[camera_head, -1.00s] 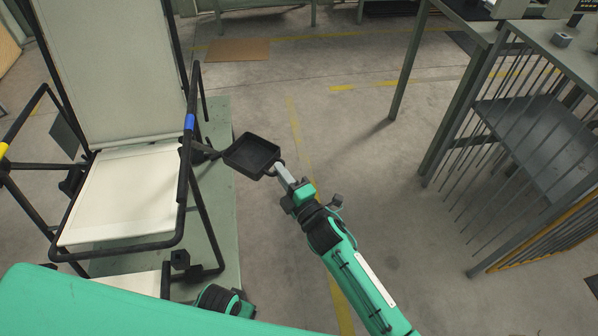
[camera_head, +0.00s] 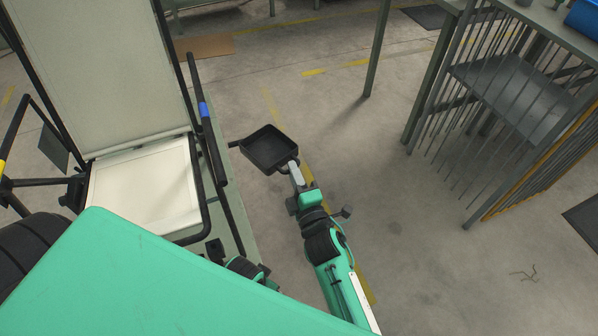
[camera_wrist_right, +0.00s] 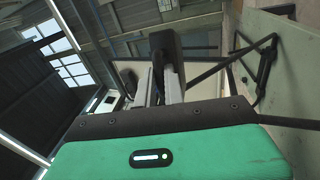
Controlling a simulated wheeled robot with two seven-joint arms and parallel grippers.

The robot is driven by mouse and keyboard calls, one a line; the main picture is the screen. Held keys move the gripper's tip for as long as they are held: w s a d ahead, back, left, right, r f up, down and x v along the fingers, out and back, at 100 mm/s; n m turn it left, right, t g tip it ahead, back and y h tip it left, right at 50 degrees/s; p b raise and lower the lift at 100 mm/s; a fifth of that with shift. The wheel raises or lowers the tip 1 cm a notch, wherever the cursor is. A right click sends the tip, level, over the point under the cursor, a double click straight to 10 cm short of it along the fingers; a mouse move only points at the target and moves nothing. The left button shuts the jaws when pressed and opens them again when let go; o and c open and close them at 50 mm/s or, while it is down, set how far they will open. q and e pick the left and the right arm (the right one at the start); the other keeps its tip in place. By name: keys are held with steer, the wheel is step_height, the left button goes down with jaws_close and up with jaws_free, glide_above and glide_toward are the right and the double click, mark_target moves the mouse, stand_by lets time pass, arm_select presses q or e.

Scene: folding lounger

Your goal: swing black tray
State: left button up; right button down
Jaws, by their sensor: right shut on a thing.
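The black tray (camera_head: 268,149) is a shallow square pan, right of the lounger's near armrest (camera_head: 207,120) with the blue band. A short black stub (camera_head: 236,143) sticks out of its left side toward the armrest. A small gap shows between stub and armrest; I cannot tell whether they join out of sight. My right gripper (camera_head: 293,168) is shut on the tray's near right edge. In the right wrist view its fingers (camera_wrist_right: 169,84) close on a dark part of the tray (camera_wrist_right: 166,47). My left gripper is not in view.
A barred metal rack (camera_head: 510,85) stands at right. Bare floor (camera_head: 400,220) lies between the tray and the rack.

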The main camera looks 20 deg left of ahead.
stand_by(0.3)
steer(key=c, duration=1.5)
jaws_free()
steer(key=v, duration=1.3)
steer(key=shift+s+d, duration=0.25)
steer(key=shift+s, duration=0.05)
